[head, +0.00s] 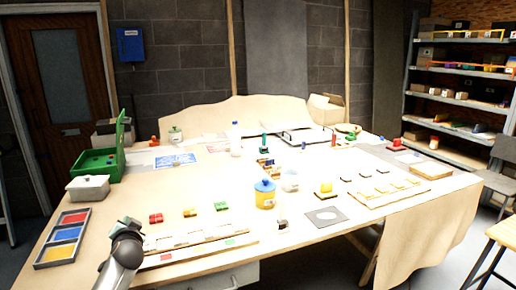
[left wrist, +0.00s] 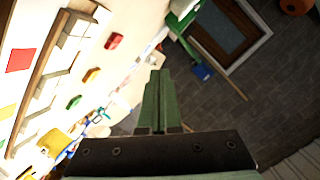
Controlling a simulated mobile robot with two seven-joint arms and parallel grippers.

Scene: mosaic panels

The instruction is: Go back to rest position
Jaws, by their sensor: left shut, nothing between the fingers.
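My left gripper (head: 128,224) is low at the front left of the table (head: 120,200) in the head view, beside the left end of a mosaic panel (head: 200,246). In the left wrist view the green fingers of the left gripper (left wrist: 157,78) are together with nothing between them. That view is tilted and shows a red block (left wrist: 115,40), a yellow block (left wrist: 92,75) and a green block (left wrist: 74,102) on the table, apart from the fingers. My right gripper is not in view.
A tray of red, blue and yellow compartments (head: 40,241) lies at the front left edge. A white lidded box (head: 88,188) and an open green case (head: 97,163) stand behind it. A yellow jar with blue lid (head: 265,200) stands mid-table. A second panel (head: 407,191) lies right.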

